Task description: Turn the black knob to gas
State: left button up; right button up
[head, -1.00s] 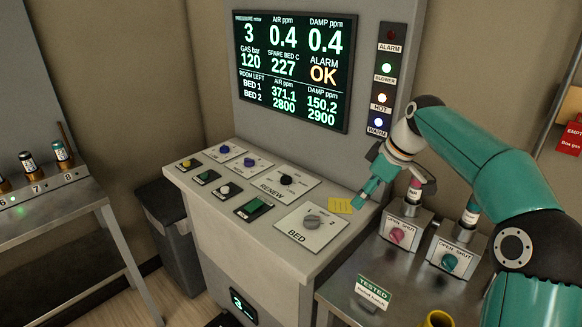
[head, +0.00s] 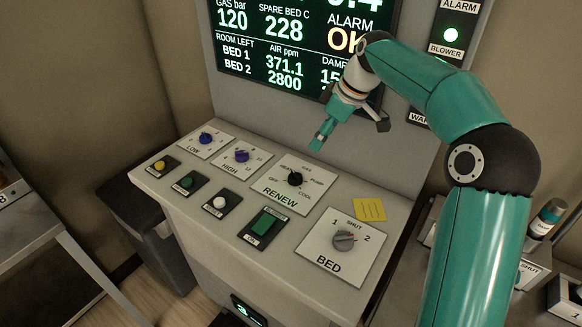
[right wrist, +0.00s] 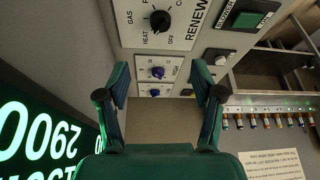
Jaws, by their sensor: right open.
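The black knob (head: 294,179) sits on the white RENEW plate (head: 272,190) on the sloped console top. It also shows upside down near the top of the right wrist view (right wrist: 159,20), with GAS, HEAT and OFF printed around it. I cannot tell surely which mark its pointer faces. My right gripper (head: 319,142) is open and empty, above and behind the knob, apart from it. Its two teal fingers show spread in the right wrist view (right wrist: 160,88). My left gripper is not in view.
Blue knobs for LOW (head: 206,138) and HIGH (head: 241,156) lie left of the knob. The grey BED knob (head: 343,240) is to its right, near a yellow note (head: 370,209). A green switch (head: 265,222) and several push buttons line the front. The display (head: 290,45) stands behind.

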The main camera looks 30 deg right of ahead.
aim_at(297, 175)
jog(key=p+x, duration=0.1)
jog(key=x, duration=1.5)
jog(key=shift+w+f+p, duration=0.1)
jog(key=shift+w+p, duration=0.05)
jog(key=shift+p, duration=0.25)
